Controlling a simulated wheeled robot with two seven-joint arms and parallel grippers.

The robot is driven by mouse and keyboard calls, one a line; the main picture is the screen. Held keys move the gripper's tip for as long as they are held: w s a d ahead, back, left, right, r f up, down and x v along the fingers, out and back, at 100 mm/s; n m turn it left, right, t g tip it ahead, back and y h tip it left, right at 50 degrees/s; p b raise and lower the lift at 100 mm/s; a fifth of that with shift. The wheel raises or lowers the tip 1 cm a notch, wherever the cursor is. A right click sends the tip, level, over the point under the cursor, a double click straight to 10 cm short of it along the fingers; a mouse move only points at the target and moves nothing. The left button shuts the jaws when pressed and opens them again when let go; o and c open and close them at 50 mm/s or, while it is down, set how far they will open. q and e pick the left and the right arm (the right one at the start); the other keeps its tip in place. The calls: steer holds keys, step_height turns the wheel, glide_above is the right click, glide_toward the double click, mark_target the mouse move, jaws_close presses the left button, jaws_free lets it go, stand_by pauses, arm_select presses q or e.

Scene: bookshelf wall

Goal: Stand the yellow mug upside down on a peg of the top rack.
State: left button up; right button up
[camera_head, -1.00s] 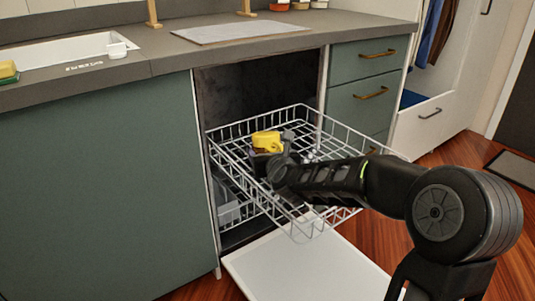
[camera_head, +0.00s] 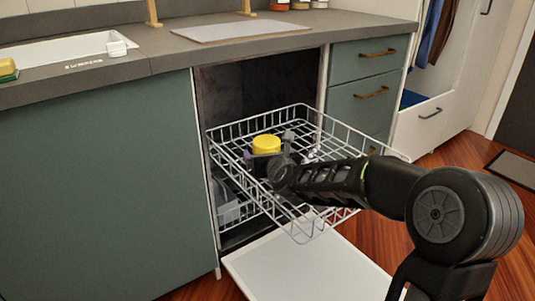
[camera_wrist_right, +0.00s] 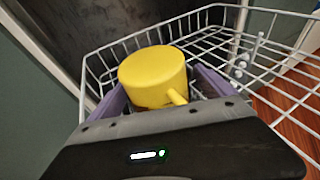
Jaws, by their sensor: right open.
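The yellow mug (camera_head: 266,144) is upside down in the top rack (camera_head: 330,122), its flat base facing up and level. It also shows in the right wrist view (camera_wrist_right: 152,76), with its handle pointing toward my wrist. Its rim and any peg under it are hidden. My right gripper (camera_head: 269,151) is open around the mug. In the right wrist view its purple fingers (camera_wrist_right: 158,82) stand on either side of the mug, with a visible gap at the right finger; contact on the left is unclear. My left gripper is not in view.
The top rack is pulled out over a lower rack (camera_head: 232,212) and the lowered dishwasher door (camera_head: 315,270). White pegs (camera_wrist_right: 243,60) stand at the rack's right side. The counter (camera_head: 170,60) runs above and behind the rack.

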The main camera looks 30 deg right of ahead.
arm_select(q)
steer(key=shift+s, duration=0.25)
arm_select(e)
steer(key=p+v, duration=0.1)
steer(key=v, duration=0.5)
steer(key=shift+s+a+r, duration=0.1)
steer(key=shift+s+r, duration=0.1)
steer(key=shift+s, duration=0.15)
steer(key=shift+s+a, duration=0.15)
steer(key=shift+s, duration=0.35)
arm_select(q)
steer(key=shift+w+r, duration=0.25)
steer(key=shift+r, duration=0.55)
